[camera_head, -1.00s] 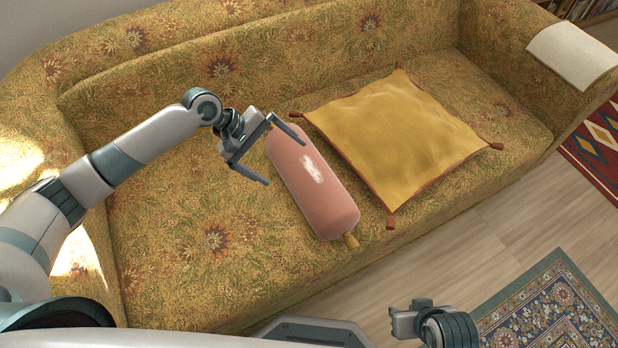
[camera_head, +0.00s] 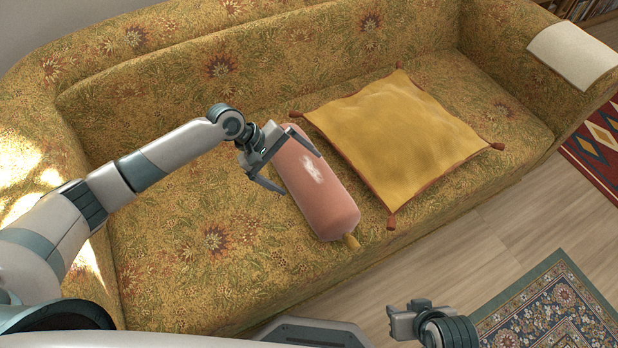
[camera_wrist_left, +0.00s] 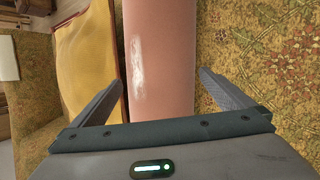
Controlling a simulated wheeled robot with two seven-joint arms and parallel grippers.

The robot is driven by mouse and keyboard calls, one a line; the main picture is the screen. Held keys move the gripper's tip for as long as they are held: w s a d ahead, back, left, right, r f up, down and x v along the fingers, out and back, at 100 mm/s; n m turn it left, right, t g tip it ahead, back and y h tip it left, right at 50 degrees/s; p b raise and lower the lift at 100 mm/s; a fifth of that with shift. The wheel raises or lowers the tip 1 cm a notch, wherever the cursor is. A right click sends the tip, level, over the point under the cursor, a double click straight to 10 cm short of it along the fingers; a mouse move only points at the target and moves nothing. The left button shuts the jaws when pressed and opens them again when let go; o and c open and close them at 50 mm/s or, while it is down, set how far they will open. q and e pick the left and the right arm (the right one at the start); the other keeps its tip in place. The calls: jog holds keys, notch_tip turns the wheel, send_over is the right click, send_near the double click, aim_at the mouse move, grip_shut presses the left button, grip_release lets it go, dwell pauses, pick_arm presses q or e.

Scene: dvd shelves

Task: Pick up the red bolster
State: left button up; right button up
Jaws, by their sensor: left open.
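The red bolster (camera_head: 322,203), a pinkish-red cylinder with a pale patch and a yellow end knob, lies on the sofa seat (camera_head: 190,270). My left gripper (camera_head: 300,174) is open over the bolster's upper half, one finger toward each side of it. In the left wrist view the bolster (camera_wrist_left: 160,50) runs between the two open fingers, with visible gaps on both sides. Part of the bolster's far end is hidden behind the gripper. My right gripper (camera_head: 407,318) is at the bottom of the head view, away from the sofa; its jaws are unclear.
A yellow cushion (camera_head: 400,125) with corner tassels lies just right of the bolster. The sofa's backrest rises behind. A pale cloth (camera_head: 573,55) covers the right armrest. The seat left of the bolster is free. A patterned rug (camera_head: 545,310) lies on the floor.

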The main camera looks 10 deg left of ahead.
pick_arm(q)
jog(key=shift+x, duration=0.9)
pick_arm(e)
jog(key=shift+a, duration=0.2)
pick_arm(q)
jog(key=c, duration=1)
pick_arm(e)
jog(key=shift+w, duration=0.15)
jog(key=shift+w+r, duration=0.1)
pick_arm(q)
jog(key=shift+r, duration=0.15)
